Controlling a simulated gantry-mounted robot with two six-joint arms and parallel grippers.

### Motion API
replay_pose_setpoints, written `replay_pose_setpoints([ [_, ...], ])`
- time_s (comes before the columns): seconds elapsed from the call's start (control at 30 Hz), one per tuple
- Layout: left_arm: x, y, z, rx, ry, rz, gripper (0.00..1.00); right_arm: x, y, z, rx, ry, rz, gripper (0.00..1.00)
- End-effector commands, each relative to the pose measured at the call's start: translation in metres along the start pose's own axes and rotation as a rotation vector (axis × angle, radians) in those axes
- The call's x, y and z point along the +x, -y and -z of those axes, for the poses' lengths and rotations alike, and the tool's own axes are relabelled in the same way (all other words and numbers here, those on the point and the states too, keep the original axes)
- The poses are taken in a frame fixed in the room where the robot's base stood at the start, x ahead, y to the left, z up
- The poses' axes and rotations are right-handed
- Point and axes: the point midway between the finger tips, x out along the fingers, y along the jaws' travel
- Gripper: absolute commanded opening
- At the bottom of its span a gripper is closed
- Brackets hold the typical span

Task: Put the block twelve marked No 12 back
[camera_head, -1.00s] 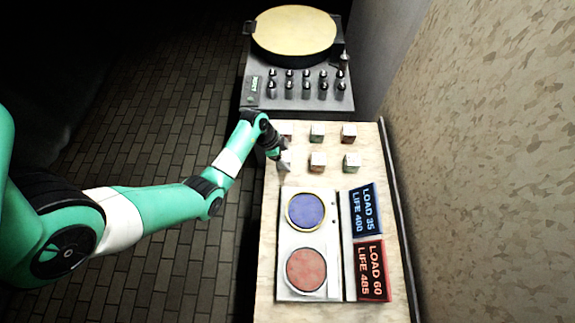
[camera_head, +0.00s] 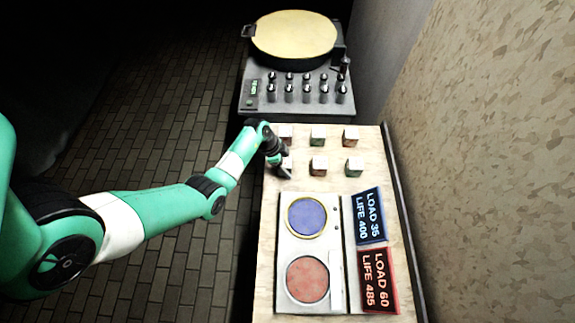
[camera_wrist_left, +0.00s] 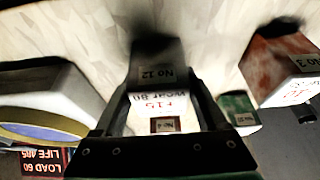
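The block marked No 12 (camera_wrist_left: 158,75) sits between the fingers of my left gripper (camera_wrist_left: 160,85) in the left wrist view. Its sides meet both fingers, and its No 12 face is in shade. In the head view my left gripper (camera_head: 283,170) is at the near left place of the block group and partly covers the block there. I cannot tell from these views whether the block touches the board. A dark shadow lies just beyond it. My right gripper is not in view.
Several other blocks stand in two rows, including a near middle block (camera_head: 319,167) and a near right block (camera_head: 353,168). A panel with a blue disc (camera_head: 306,217) and red disc (camera_head: 307,279) lies nearer. Two LOAD signs (camera_head: 368,217) stand beside it. A machine with knobs (camera_head: 300,90) is behind.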

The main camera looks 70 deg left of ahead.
Motion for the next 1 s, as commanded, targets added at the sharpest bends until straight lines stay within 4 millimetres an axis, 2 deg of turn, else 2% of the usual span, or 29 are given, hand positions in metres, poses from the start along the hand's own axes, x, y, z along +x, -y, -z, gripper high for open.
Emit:
replay_pose_setpoints([
  [0.03,0.0,0.0,0.0,0.0,0.0,0.0,0.85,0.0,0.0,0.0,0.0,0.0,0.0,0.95],
  [0.1,0.0,0.0,0.0,0.0,0.0,0.0,0.95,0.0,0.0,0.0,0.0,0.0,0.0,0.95],
  [0.37,-0.001,0.0,0.0,0.0,0.0,0.001,0.95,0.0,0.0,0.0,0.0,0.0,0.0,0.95],
  [0.47,-0.008,0.0,0.002,0.0,-0.001,0.002,0.95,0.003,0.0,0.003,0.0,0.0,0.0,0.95],
  [0.57,-0.025,0.0,0.003,-0.001,-0.001,0.002,0.95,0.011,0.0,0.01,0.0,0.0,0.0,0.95],
  [0.8,-0.085,0.001,0.003,-0.001,-0.002,0.004,0.95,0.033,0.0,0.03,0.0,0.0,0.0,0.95],
  [1.0,-0.117,0.001,0.002,-0.001,-0.001,0.002,0.95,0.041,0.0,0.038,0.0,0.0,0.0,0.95],
])
